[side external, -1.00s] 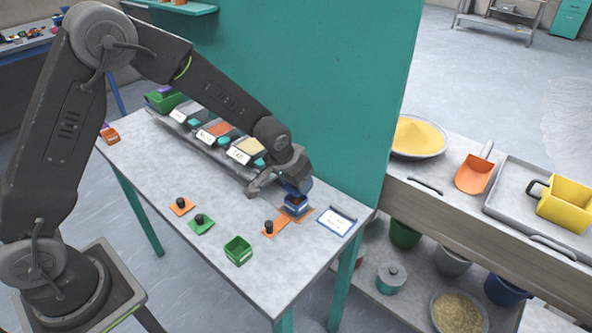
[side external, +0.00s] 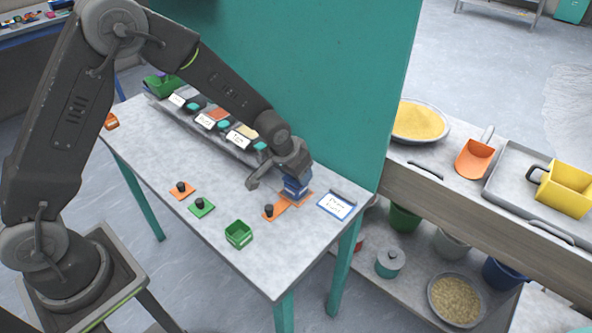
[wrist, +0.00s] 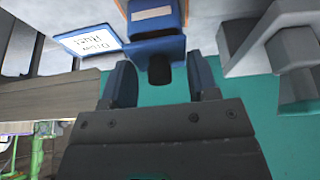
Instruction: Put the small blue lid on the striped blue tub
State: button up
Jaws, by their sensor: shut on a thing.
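The striped blue tub (side external: 296,188) stands on an orange mat (side external: 304,199) near the right end of the table. It also shows at the top of the wrist view (wrist: 152,10), blue with a pale band. My gripper (side external: 298,178) is directly over the tub. In the wrist view my gripper (wrist: 160,82) has its blue fingers on either side of the dark knob of the small blue lid (wrist: 157,48), shut on it. The lid is right at the tub's top; I cannot tell whether it touches the rim. The tub's opening is hidden.
Orange and green lids with black knobs (side external: 201,207) and an open green tub (side external: 238,234) stand at the front. A labelled card (side external: 337,205) lies just right of the blue tub. A rack of bins (side external: 218,122) and a teal panel (side external: 300,80) are behind.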

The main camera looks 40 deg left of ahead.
jog(key=shift+f, duration=0.5)
dwell(0.5)
jog(key=o, duration=1.3)
jog(key=shift+r, duration=3.5)
jog(key=shift+r, duration=0.1)
jog(key=s+a+r, duration=0.2)
jog(key=s+r, duration=0.4)
jog(key=r, duration=0.3)
jog(key=shift+t, duration=0.6)
jog(key=s+a+r, duration=0.1)
jog(key=s+r, duration=0.1)
jog(key=s, duration=0.5)
jog(key=s+r, duration=0.3)
jog(key=s, duration=0.4)
jog(key=s+a+r, duration=0.1)
jog(key=s+r, duration=0.2)
jog(key=s, duration=0.5)
jog(key=shift+a+r, duration=0.2)
jog(key=shift+a, duration=0.1)
